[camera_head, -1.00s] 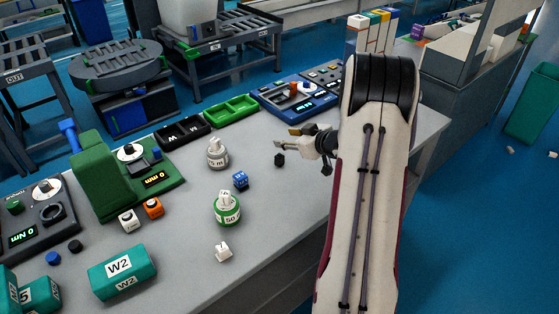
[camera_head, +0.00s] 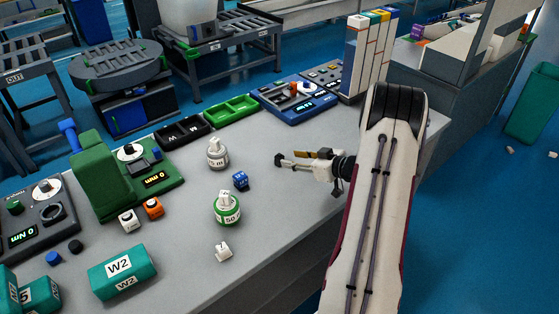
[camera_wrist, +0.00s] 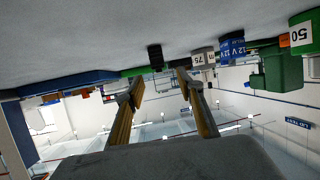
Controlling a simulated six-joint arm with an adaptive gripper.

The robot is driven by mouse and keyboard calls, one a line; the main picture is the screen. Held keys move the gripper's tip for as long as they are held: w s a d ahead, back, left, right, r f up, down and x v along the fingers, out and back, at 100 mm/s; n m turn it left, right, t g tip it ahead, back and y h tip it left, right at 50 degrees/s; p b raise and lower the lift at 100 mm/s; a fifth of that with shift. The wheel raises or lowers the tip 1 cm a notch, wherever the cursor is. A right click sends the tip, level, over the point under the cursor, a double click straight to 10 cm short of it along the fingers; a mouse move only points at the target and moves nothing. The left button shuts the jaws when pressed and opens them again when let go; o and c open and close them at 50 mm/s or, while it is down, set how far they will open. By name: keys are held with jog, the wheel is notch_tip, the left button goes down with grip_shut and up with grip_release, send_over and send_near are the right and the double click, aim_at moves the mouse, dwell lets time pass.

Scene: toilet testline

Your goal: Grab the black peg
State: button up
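The black peg (camera_wrist: 155,57) stands on the grey table and shows in the wrist view just beyond the gap between my two fingertips. In the head view a small dark shape (camera_head: 278,160) at the end of my fingers appears to be the peg, partly covered by them. My gripper (camera_head: 290,159) is low over the table, with its fingers pointing left. In the wrist view my gripper (camera_wrist: 158,80) is open with nothing between the fingers. I cannot tell any contact with the peg.
A green tray (camera_head: 231,110) and blue test device (camera_head: 296,98) lie behind. A small black round piece (camera_head: 75,246) lies far left. The table between is clear.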

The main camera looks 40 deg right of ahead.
aim_at(281, 156)
jog(key=shift+x, duration=1.1)
jog(key=shift+x, duration=2.6)
jog(key=shift+d+r, duration=0.1)
grip_shut()
